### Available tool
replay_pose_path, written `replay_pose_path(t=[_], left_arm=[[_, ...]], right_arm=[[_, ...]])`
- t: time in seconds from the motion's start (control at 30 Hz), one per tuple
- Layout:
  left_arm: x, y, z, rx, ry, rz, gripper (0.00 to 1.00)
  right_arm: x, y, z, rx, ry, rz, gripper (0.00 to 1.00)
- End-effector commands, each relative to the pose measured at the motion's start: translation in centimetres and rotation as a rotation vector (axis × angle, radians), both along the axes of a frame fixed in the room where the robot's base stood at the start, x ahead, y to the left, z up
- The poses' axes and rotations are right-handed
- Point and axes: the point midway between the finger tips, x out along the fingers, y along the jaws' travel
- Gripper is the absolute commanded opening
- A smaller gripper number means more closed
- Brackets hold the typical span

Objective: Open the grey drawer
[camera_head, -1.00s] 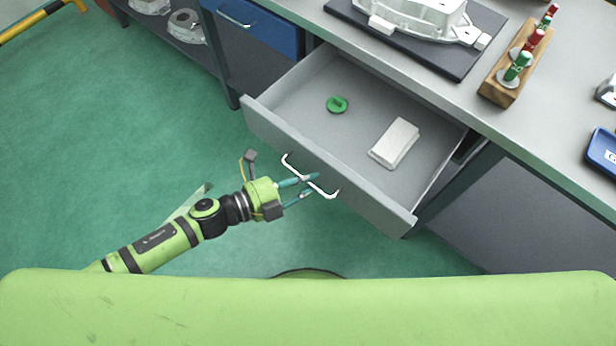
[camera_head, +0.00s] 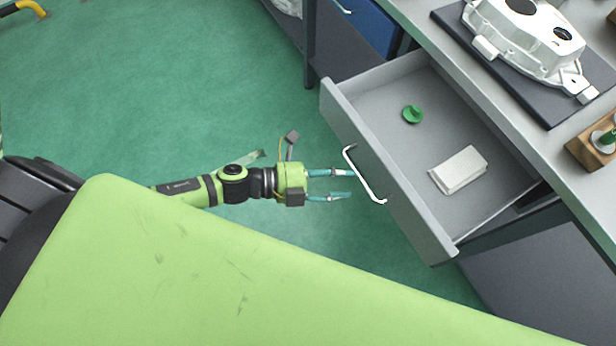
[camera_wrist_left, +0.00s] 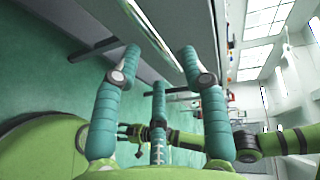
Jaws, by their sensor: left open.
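The grey drawer (camera_head: 388,183) is pulled well out from under the bench, with its inside showing. Its white bar handle (camera_head: 362,175) is on the front panel. My left gripper (camera_head: 350,184) is just left of the handle, its teal fingers spread and pointing toward it. In the head view the fingertips look clear of the bar, with nothing held. The left wrist view shows the teal fingers (camera_wrist_left: 160,65) apart, with a grey panel edge beyond them. What looks like my right gripper (camera_wrist_left: 128,133) is small in the left wrist view; its jaws are unclear.
In the drawer lie a green round piece (camera_head: 413,114) and a whitish block (camera_head: 458,170). On the bench (camera_head: 420,25) a casting (camera_head: 525,40) sits on a dark mat, near a wooden holder (camera_head: 590,150). A blue drawer (camera_head: 370,22) is beside. Green floor is free left.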

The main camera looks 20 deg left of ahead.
Motion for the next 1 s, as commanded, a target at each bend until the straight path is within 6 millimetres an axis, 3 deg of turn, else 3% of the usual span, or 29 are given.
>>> replay_pose_path(t=[0.2, 0.4, 1.0], left_arm=[[-2.2, 4.1, 0.8, 0.002, 0.003, -0.002, 0.43], [-3.1, 6.0, 1.2, 0.000, 0.001, -0.001, 0.43], [-3.3, 6.3, 1.3, -0.001, 0.000, -0.001, 0.43]], right_arm=[[0.1, 0.0, 0.0, 0.000, -0.001, 0.000, 0.43], [0.1, 0.0, 0.0, -0.001, -0.001, 0.000, 0.43], [0.1, 0.0, 0.0, 0.000, -0.001, 0.000, 0.43]])
